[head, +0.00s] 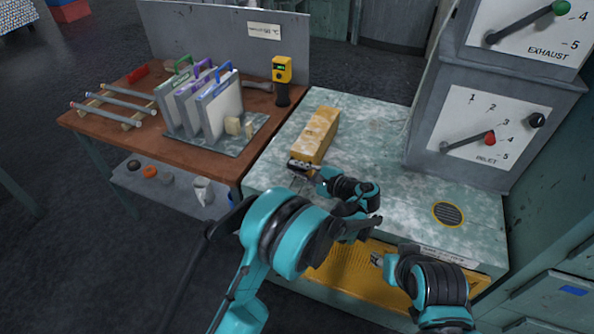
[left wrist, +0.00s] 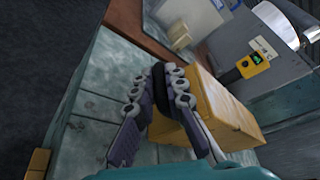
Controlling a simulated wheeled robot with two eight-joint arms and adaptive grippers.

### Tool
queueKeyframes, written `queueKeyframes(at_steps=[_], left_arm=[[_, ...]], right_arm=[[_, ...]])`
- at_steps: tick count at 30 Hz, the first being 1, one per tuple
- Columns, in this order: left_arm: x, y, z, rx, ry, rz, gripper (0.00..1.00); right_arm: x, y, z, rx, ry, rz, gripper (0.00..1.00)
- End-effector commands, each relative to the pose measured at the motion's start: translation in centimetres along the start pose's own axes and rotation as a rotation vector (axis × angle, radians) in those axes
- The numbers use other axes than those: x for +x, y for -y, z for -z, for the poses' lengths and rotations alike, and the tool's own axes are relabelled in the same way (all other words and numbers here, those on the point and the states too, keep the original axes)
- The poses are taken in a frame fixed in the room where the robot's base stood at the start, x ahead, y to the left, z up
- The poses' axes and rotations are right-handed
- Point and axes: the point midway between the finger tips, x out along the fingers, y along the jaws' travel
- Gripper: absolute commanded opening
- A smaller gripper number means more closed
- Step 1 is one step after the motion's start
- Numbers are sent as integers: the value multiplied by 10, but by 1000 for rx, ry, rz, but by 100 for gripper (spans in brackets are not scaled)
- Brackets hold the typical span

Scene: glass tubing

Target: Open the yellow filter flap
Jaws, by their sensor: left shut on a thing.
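A yellow perforated panel (head: 350,272), the likeliest filter flap, is at the front of the pale green bench, below its top edge. My arms hide parts of it, and I cannot tell how far it is open. My right gripper (head: 378,260) is at the panel's upper edge; its fingers are too small to read. My left gripper (head: 303,167) is at the near end of a yellow block (head: 320,132) on the bench top. In the left wrist view its fingers (left wrist: 165,80) close on a small dark piece beside the block (left wrist: 215,105).
The bench top (head: 370,130) is clear right of the block up to a round vent (head: 448,214). A grey control box (head: 484,140) with levers stands at the back right.

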Motion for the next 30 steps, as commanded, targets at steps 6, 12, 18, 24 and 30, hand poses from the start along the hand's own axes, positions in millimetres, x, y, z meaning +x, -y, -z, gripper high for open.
queueKeyframes(at_steps=[6,12,18,24,30], left_arm=[[-5,50,-19,113,4,-50,0],[-8,102,-29,254,5,-110,0],[-9,148,-30,382,5,-163,0],[-7,180,-27,419,6,-177,0],[-5,195,-24,417,6,-176,0]], right_arm=[[-29,0,21,0,0,0,40],[-55,0,40,0,0,0,40],[-75,0,54,0,0,0,40],[-87,0,62,0,0,0,40],[-92,0,66,0,0,0,40]])
